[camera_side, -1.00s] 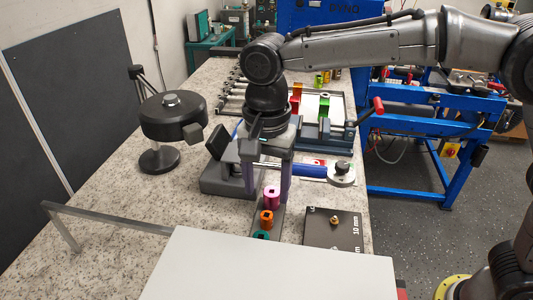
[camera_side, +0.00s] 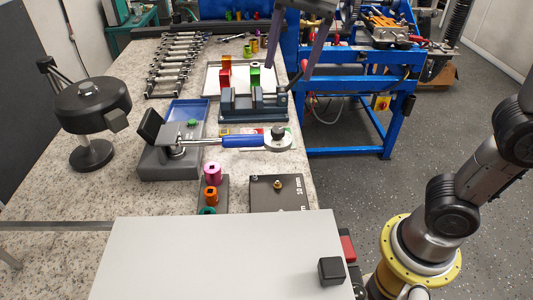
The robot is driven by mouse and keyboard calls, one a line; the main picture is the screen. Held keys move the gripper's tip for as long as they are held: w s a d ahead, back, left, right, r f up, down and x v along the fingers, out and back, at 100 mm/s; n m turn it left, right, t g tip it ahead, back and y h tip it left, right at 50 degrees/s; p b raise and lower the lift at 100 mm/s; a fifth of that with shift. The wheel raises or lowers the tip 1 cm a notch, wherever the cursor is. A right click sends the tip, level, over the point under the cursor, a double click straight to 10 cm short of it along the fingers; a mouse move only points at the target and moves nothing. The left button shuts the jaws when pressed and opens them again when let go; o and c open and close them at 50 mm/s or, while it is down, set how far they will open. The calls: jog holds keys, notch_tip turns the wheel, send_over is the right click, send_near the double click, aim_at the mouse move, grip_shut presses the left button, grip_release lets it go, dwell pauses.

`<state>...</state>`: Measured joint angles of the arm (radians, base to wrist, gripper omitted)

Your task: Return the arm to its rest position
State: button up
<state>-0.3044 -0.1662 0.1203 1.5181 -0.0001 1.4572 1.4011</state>
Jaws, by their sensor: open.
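My gripper (camera_side: 287,68) is at the top of the side view, raised above the far right of the bench. Its two long fingers point down and stand apart, with nothing between them. The upper part of my gripper and most of the arm are cut off by the frame. My base shows at the lower right. A torque wrench with a blue handle (camera_side: 243,140) lies across a dark grey tester (camera_side: 170,160), well apart from my gripper.
A vise (camera_side: 253,103) and a white tray (camera_side: 212,77) lie near my fingers in the picture. A round black device (camera_side: 92,105) stands at left. Sockets (camera_side: 212,172) and a black plate (camera_side: 277,195) sit before a white panel (camera_side: 215,262). A blue frame (camera_side: 355,105) stands right.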

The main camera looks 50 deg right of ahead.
jog(key=s+d+f+n+t, duration=0.2)
jog(key=s+d+f+n, duration=0.25)
jog(key=s+d, duration=0.5)
jog(key=s+f+n+t, duration=0.1)
jog(key=s+f+n, duration=0.4)
jog(key=f+n, duration=0.2)
notch_tip(320, 180, down, 2)
jog(key=shift+f+h, duration=0.25)
jog(key=shift+h, duration=0.15)
jog(key=shift+o, duration=0.9)
jog(key=shift+w+r+n, duration=0.1)
jog(key=shift+n, duration=0.35)
jog(key=shift+o, duration=1.1)
jog(key=shift+s, duration=0.25)
jog(key=shift+o, duration=0.7)
jog(key=r, duration=0.3)
jog(key=shift+w+r, duration=0.3)
jog(key=w+a+r+n+g, duration=0.3)
jog(key=w+a+r+n, duration=0.2)
jog(key=w+a+r, duration=0.6)
jog(key=w+a+n+g, duration=0.15)
jog(key=w+a, duration=0.35)
jog(key=a, duration=0.5)
jog(key=a+f+n, duration=0.3)
jog(key=a+f, duration=0.3)
jog(key=a, duration=0.2)
jog(key=shift+g, duration=0.35)
notch_tip(320, 180, down, 9)
jog(key=shift+d+r, duration=0.1)
